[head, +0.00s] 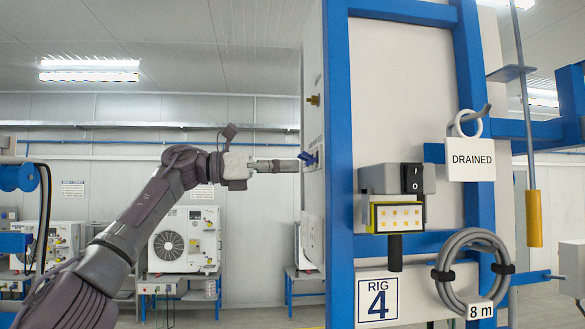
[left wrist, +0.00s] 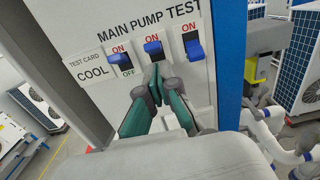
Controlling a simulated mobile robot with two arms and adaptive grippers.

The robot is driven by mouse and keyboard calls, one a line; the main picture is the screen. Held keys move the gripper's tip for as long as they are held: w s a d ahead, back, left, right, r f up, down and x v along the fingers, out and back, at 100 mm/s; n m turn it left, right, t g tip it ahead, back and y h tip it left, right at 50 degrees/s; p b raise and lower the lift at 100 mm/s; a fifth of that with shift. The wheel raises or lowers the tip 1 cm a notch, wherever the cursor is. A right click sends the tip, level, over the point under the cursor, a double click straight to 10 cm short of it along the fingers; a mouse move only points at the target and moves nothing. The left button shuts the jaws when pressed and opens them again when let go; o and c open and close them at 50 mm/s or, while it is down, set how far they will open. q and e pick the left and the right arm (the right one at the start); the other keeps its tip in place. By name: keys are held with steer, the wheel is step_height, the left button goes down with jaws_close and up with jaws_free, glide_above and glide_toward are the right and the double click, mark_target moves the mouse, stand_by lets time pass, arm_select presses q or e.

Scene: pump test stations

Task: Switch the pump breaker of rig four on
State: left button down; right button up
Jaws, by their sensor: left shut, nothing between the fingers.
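In the left wrist view, the panel (left wrist: 95,88) is labelled MAIN, PUMP and TEST. The blue-levered pump breaker (left wrist: 153,48) is in the middle, its lever close under its ON label; its OFF label is hidden. The main breaker (left wrist: 123,60) is left of it. The test breaker (left wrist: 194,50) is to the right, its lever lower below its ON label. My left gripper (head: 296,165) is shut and empty, its green fingertips (left wrist: 155,82) just below the pump breaker. Contact cannot be told. My right gripper is out of view.
A white outdoor unit (head: 184,239) stands behind my left arm.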

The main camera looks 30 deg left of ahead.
arm_select(q)
steer(key=v, duration=1.1)
